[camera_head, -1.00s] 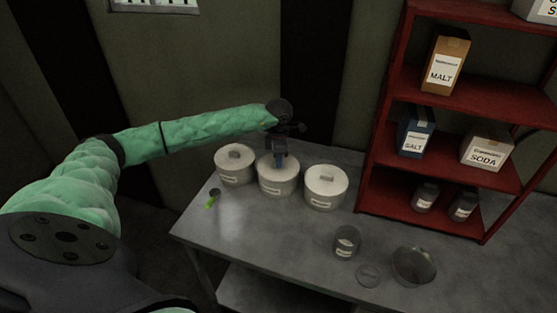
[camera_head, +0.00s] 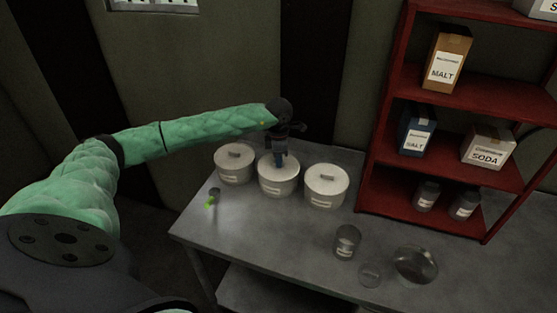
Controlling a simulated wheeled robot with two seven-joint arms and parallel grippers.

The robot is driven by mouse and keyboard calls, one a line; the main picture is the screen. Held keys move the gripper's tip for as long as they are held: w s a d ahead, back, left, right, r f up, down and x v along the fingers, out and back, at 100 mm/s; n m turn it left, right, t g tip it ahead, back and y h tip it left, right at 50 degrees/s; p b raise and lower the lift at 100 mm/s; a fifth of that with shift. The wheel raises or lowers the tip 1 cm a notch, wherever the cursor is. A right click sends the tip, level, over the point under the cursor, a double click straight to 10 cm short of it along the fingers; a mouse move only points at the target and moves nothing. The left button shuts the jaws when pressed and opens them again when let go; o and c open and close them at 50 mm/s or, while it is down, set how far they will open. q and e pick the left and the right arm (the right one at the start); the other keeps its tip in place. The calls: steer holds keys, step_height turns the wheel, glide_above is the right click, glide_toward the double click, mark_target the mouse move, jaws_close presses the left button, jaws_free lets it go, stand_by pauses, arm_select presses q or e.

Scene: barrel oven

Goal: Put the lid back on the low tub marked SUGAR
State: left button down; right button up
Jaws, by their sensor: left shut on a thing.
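Three low pale tubs with labels too small to read stand in a row at the back of the metal table. They are the left tub (camera_head: 234,173), the middle tub (camera_head: 278,184) and the right tub (camera_head: 325,195). My left gripper (camera_head: 281,162) points down over the middle tub and is shut on the handle of its lid (camera_head: 268,163). The lid is at the tub's rim; I cannot tell whether it is fully seated. The gripper hides the handle. The left and right tubs have their lids on. My right gripper is out of view.
A red shelf (camera_head: 408,165) with boxes and jars stands at the right. A dark jar (camera_head: 347,242), a clear disc (camera_head: 370,274) and a glass bowl (camera_head: 415,265) sit near the table's front right. A small green-tipped item (camera_head: 212,198) lies at the left. The table's front middle is clear.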

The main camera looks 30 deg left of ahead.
arm_select(q)
steer(key=shift+b, duration=0.4)
stand_by(0.5)
stand_by(0.3)
steer(key=c, duration=1.4)
jaws_free()
steer(key=shift+c, duration=0.2)
steer(key=shift+o, duration=0.5)
steer(key=o, duration=0.4)
steer(key=shift+r, duration=0.1)
steer(key=shift+r+p, duration=0.6)
steer(key=shift+r, duration=2.8)
